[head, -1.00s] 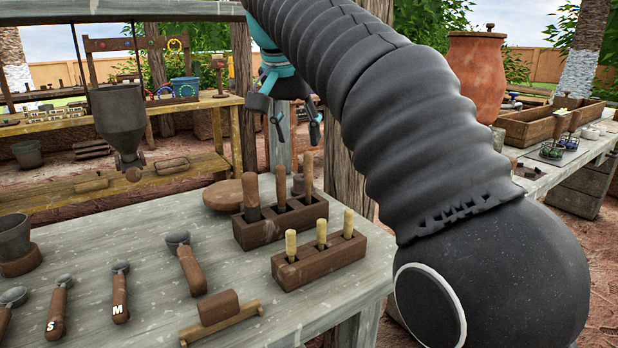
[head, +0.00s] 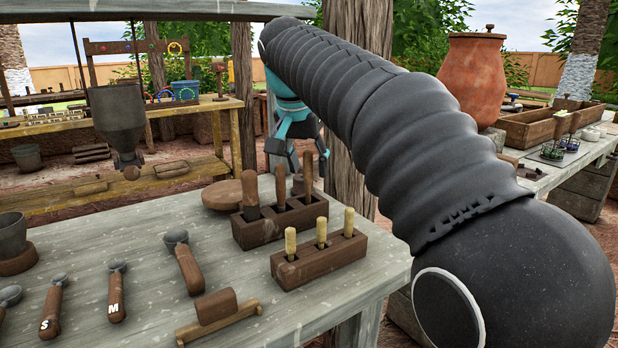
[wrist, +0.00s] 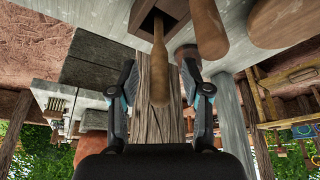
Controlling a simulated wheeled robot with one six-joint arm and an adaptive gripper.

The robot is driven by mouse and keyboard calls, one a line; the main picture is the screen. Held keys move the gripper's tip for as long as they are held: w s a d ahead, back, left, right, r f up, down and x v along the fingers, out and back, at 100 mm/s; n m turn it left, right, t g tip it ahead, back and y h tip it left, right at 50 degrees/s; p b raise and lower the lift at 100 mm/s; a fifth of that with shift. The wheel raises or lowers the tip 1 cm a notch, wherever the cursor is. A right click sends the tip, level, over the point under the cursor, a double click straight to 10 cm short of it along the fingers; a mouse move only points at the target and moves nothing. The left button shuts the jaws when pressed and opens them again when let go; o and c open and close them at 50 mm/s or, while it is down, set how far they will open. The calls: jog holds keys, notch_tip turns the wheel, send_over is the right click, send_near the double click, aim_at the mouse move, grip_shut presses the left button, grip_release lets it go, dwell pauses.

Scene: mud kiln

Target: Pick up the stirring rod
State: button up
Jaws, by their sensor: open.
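A dark wooden holder block (head: 258,232) stands on the grey table with three wooden-handled tools upright in it. The rightmost one, a plain light-brown rod (head: 308,178), looks like the stirring rod; its lower end is hidden in its slot. My gripper (head: 306,155) is open near the top of this rod. In the wrist view, my open gripper (wrist: 160,82) has one finger on each side of the rod (wrist: 158,65), with gaps on both sides. The rod stands in the end slot of the block (wrist: 172,8). I cannot tell how deep the rod lies between the fingers.
The two other tools, the middle one (head: 280,185) and the dark-ended left one (head: 251,197), stand close by. A second block (head: 318,262) with three pale handles is in front. A round wooden disc (head: 222,195) lies behind. A wooden post (head: 350,110) rises behind the table.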

aim_at(309, 149)
grip_shut()
jog(key=shift+r, duration=0.45)
notch_tip(309, 149, up, 4)
jog(key=shift+d+f+p, duration=0.1)
jog(key=shift+p, duration=0.7)
jog(key=s+d+r, duration=0.5)
jog(key=d+r, duration=0.1)
jog(key=d, duration=0.4)
jog(key=shift+s+d+r, duration=0.15)
jog(key=shift+d, duration=0.1)
